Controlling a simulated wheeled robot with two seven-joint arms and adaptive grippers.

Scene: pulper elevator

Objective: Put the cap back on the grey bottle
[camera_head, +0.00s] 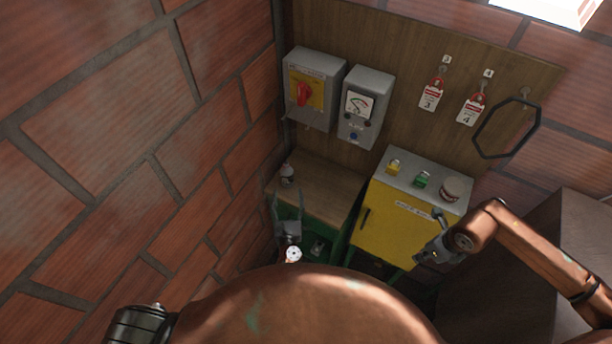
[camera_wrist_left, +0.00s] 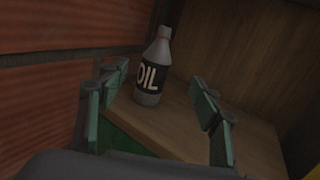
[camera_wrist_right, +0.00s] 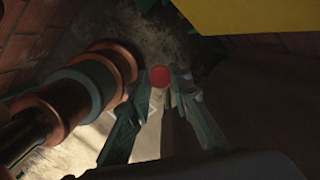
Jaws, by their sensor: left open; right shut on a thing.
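The grey bottle (camera_head: 287,174) with a black OIL label stands upright on the wooden bench top (camera_head: 325,190), near the brick wall. It also shows in the left wrist view (camera_wrist_left: 150,90), in the gap between the fingers of my left gripper (camera_wrist_left: 162,78). That gripper (camera_head: 287,198) is open, in front of the bottle, not closed on it. My right gripper (camera_wrist_right: 165,85) is shut on a small round red cap (camera_wrist_right: 159,77) at its fingertips. In the head view my right gripper (camera_head: 425,258) is before the yellow cabinet, well right of the bottle. The cap is not clear there.
The yellow cabinet (camera_head: 388,222) carries a yellow item (camera_head: 393,167), a green item (camera_head: 422,180) and a round white-topped item (camera_head: 451,188). A red-switch box (camera_head: 313,88) and a gauge box (camera_head: 364,107) hang above the bench. Brick wall bounds the left.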

